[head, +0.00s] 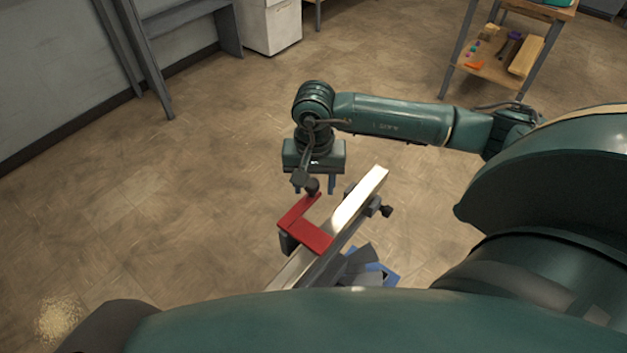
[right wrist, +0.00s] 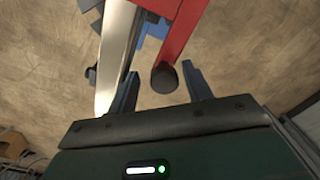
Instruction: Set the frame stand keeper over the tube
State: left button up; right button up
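The red keeper (head: 303,232) is an L-shaped bar with a dark round knob (right wrist: 163,77) at one end. The pale metal tube (head: 358,203) slants up to the right and also shows in the right wrist view (right wrist: 115,55). My right gripper (head: 315,190) is open above the knob. In the right wrist view its fingers (right wrist: 160,70) are apart on either side of the knob, with gaps. My left gripper is not in view.
Dark stand parts with a black knob (head: 386,211) sit beside the tube, and a blue piece (head: 390,275) shows below. A wooden shelf unit (head: 490,68) stands at the back right, a white cabinet (head: 270,25) at the back.

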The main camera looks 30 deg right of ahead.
notch_tip(320, 180, up, 13)
jog(key=b, duration=0.1)
dwell(0.5)
dwell(0.5)
